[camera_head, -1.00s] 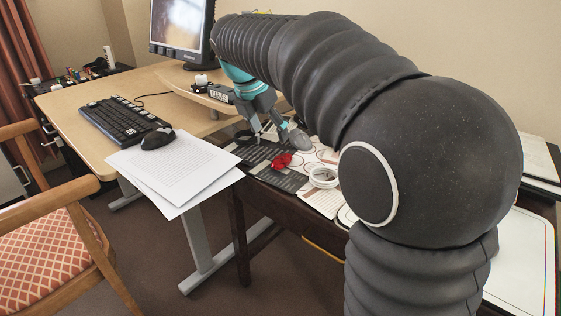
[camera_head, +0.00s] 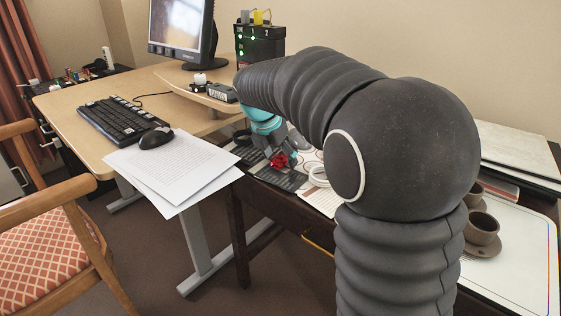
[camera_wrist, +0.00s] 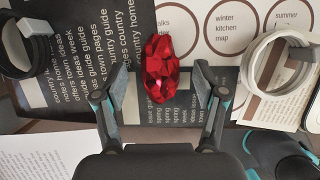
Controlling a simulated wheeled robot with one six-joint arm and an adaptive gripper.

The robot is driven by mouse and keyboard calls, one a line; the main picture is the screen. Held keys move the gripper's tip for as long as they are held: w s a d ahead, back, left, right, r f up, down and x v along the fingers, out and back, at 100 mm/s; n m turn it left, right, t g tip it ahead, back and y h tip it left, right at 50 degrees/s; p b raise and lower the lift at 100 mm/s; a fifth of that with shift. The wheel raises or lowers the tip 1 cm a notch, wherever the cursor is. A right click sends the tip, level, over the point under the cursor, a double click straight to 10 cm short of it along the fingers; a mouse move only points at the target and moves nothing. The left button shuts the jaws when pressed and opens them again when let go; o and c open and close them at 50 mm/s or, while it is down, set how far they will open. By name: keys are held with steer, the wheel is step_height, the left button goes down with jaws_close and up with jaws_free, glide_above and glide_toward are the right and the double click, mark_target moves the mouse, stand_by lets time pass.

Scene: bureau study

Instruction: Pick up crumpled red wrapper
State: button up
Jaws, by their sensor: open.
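The crumpled red wrapper (camera_head: 278,160) lies on printed sheets on the dark side table. In the wrist view the wrapper (camera_wrist: 162,68) is at top centre, a faceted red lump lying lengthwise. My gripper (camera_head: 279,157) is lowered over it. In the wrist view my gripper (camera_wrist: 160,83) is open, with one finger on each side of the wrapper's nearer part and a gap on both sides. The wrapper's far part reaches beyond the fingertips.
A white tape roll (camera_wrist: 278,62) lies right of the wrapper, and a black ring-shaped item (camera_wrist: 28,48) lies left. Brown cups (camera_head: 481,229) stand on a white tray (camera_head: 520,275) at right. A desk with a keyboard (camera_head: 122,121), mouse (camera_head: 155,138) and papers (camera_head: 170,165) is at left.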

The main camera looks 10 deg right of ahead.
steer(key=c, duration=0.8)
steer(key=shift+o, duration=0.2)
